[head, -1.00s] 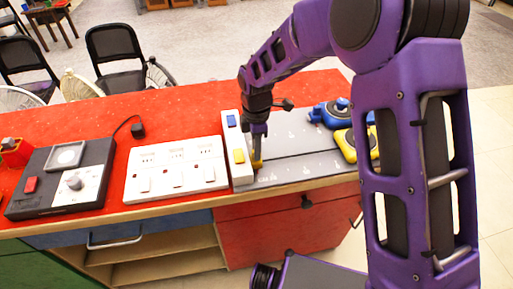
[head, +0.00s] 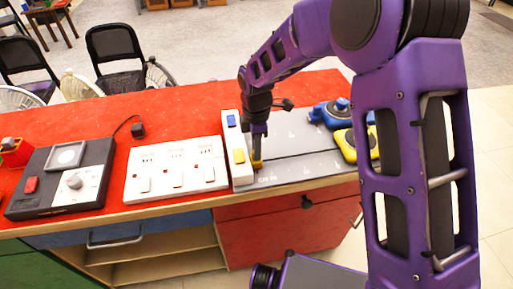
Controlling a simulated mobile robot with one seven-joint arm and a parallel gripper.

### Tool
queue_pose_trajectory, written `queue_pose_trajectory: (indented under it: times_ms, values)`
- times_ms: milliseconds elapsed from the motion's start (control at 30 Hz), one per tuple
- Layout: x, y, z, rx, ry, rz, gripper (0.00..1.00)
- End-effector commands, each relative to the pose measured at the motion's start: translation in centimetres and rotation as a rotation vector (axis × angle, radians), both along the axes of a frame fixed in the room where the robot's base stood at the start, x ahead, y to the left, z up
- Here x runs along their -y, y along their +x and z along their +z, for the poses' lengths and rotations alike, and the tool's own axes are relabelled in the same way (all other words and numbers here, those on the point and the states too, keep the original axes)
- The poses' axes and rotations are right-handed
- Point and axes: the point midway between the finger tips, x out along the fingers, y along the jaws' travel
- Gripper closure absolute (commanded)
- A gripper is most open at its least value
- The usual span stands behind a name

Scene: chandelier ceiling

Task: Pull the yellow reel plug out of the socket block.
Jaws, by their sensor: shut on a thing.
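The white socket block (head: 229,143) stands on the red-topped counter, with a blue patch at its far end and a yellow patch (head: 239,156) near its front end. My gripper (head: 257,161) points down just right of the block's front part. It is shut on a small yellow piece, the yellow reel plug (head: 257,165), mostly hidden by the fingers. I cannot tell whether the plug still touches the block. The yellow reel (head: 349,153) lies at the right end of the grey mat. No cord between reel and plug can be made out.
A blue reel (head: 324,116) sits behind the yellow one. The grey mat (head: 300,166) is clear between gripper and reels. A white switch panel (head: 177,171) and a black device (head: 62,177) lie to the left. My arm covers the counter's right end.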

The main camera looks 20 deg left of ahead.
Motion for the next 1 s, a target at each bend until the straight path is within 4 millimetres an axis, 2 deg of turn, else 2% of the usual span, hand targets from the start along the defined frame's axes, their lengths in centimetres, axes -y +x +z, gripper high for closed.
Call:
queue_pose_trajectory:
  times_ms: [467, 767, 1000]
  values:
    - [0.0, 0.1, 0.1, 0.003, 0.001, -0.001, 1.0]
    - [3.3, 2.0, 0.1, 0.003, 0.001, -0.004, 1.0]
    - [3.4, 2.1, 0.1, 0.003, 0.001, 0.001, 1.0]
